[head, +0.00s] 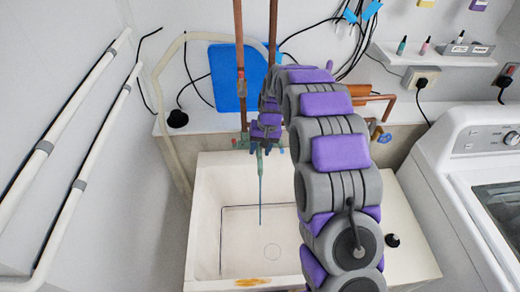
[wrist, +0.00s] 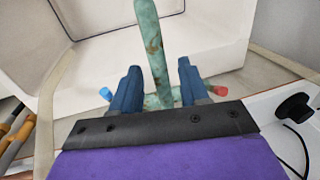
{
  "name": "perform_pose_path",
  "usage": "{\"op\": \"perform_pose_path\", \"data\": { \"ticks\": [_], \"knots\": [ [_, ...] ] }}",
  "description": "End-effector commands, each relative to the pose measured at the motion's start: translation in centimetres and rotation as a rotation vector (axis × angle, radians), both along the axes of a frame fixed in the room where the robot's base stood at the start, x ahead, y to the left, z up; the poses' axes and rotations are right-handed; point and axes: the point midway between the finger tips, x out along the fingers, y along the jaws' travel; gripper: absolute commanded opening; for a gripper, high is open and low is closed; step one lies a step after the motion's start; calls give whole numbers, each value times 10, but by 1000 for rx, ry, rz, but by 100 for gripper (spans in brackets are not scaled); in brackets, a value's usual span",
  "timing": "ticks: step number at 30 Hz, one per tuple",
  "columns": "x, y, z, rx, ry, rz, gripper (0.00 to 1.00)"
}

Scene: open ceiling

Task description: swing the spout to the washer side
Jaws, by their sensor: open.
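The spout (wrist: 150,45) is a green, corroded pipe running up the middle of the wrist view. My gripper (wrist: 158,85) is open, with one blue finger on each side of the spout and visible gaps between. A blue tap handle (wrist: 105,93) and a red tap handle (wrist: 220,91) show beyond the fingers. In the head view my gripper (head: 257,146) is at the faucet above the back of the sink, and my arm hides part of it. The washer (head: 470,170) stands at the right of the sink.
Copper pipes (head: 239,60) run up the back wall past a blue panel (head: 225,85). White pipes (head: 75,120) line the left wall. A shelf (head: 430,58) with small bottles hangs at right.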

Motion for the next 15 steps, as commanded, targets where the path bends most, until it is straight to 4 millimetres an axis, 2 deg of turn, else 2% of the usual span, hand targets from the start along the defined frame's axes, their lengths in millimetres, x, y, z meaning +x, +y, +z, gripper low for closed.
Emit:
{"op": "perform_pose_path", "data": {
  "ticks": [10, 15],
  "knots": [
    [0, 1, -5, 0, 0, 0, 45],
    [0, 1, -4, 0, 0, 0, 30]
  ]
}}
